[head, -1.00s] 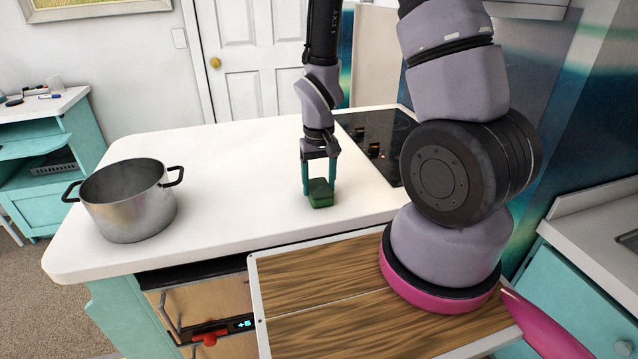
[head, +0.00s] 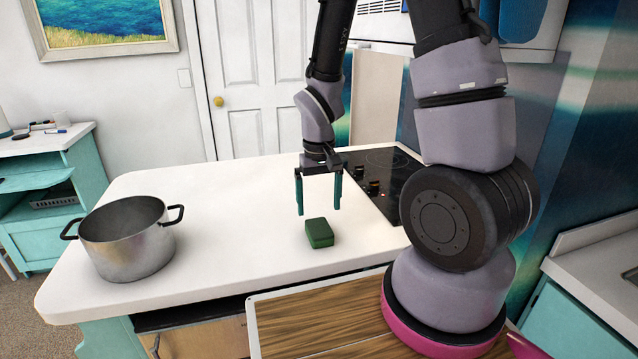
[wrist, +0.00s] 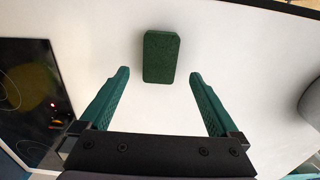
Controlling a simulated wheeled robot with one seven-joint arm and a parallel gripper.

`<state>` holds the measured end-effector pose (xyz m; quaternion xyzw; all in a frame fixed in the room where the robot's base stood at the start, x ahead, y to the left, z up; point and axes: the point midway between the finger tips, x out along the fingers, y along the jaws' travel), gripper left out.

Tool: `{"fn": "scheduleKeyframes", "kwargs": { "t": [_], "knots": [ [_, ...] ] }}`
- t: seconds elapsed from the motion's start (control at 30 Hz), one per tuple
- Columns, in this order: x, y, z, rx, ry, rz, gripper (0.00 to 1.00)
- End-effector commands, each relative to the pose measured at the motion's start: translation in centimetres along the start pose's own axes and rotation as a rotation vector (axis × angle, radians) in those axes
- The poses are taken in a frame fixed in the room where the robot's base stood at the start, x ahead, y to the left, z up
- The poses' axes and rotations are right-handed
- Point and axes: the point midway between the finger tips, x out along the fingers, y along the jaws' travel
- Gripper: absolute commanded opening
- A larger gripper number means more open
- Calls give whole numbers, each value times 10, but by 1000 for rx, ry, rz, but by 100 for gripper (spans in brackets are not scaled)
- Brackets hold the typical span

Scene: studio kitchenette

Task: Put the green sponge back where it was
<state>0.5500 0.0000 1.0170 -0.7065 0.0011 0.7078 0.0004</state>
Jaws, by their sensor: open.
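The green sponge (head: 319,233) lies flat on the white countertop, a little left of the black cooktop. It also shows in the wrist view (wrist: 160,57), beyond the fingertips and centred between them. My gripper (head: 319,212) is above the counter behind the sponge, with its two teal fingers apart and pointing down. Nothing is between the fingers, and the sponge is clear of both. The wrist view shows the open fingers (wrist: 160,75) with bare counter between them.
A steel pot (head: 127,238) with two black handles stands at the left of the white countertop (head: 230,205). The black cooktop (head: 378,170) is right of my gripper. The counter between pot and sponge is clear.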

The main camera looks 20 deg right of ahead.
Motion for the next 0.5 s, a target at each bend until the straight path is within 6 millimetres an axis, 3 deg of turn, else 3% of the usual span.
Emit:
{"fn": "scheduleKeyframes", "kwargs": {
  "t": [0.2,0.5],
  "knots": [
    [-41,0,-1,0,5,-1,97],
    [-61,0,0,0,2,-1,97]
  ]
}}
